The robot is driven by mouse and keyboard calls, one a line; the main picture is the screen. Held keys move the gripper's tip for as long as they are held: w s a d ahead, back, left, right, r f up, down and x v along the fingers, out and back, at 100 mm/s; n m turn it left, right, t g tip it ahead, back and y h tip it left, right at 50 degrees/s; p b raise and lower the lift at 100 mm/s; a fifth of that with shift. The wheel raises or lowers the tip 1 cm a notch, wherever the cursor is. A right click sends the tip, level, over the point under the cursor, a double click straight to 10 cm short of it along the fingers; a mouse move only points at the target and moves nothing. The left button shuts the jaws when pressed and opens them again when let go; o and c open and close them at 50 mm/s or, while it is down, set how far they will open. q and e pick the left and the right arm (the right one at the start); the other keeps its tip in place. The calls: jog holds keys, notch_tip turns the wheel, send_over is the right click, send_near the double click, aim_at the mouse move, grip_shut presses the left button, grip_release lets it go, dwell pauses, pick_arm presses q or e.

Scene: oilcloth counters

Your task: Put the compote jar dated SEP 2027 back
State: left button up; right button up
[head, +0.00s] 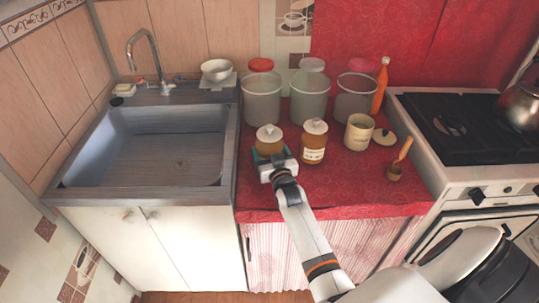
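Two amber compote jars with pale lids stand on the red counter. The left jar (269,139) is at my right gripper (270,157), whose fingers are at its lower body. I cannot tell whether they press on it, or whether it touches the counter. Its label is hidden or not visible. The right jar (313,146) stands upright, apart from the gripper, with a pale label turned toward me. The print on it is too small to read, so I cannot tell which jar is dated SEP 2027. My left gripper is not in view.
Behind stand three large containers (262,98), (308,95), (355,100) and an orange bottle (381,85). Right of the jars are a cream canister (358,133), its lid (384,137) and a brown mortar (394,172). The sink (145,145) is left, the stove (460,125) right.

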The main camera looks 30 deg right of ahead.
jog(key=shift+w+f, duration=0.1)
jog(key=shift+f, duration=0.4)
jog(key=shift+f, duration=0.15)
jog(key=o, duration=1.5)
jog(key=shift+f, duration=0.15)
jog(key=shift+o, duration=0.2)
jog(key=shift+s+a, duration=0.1)
jog(key=shift+s, duration=0.3)
jog(key=v, duration=1.1)
jog(key=shift+s, duration=0.25)
jog(key=shift+a, duration=0.1)
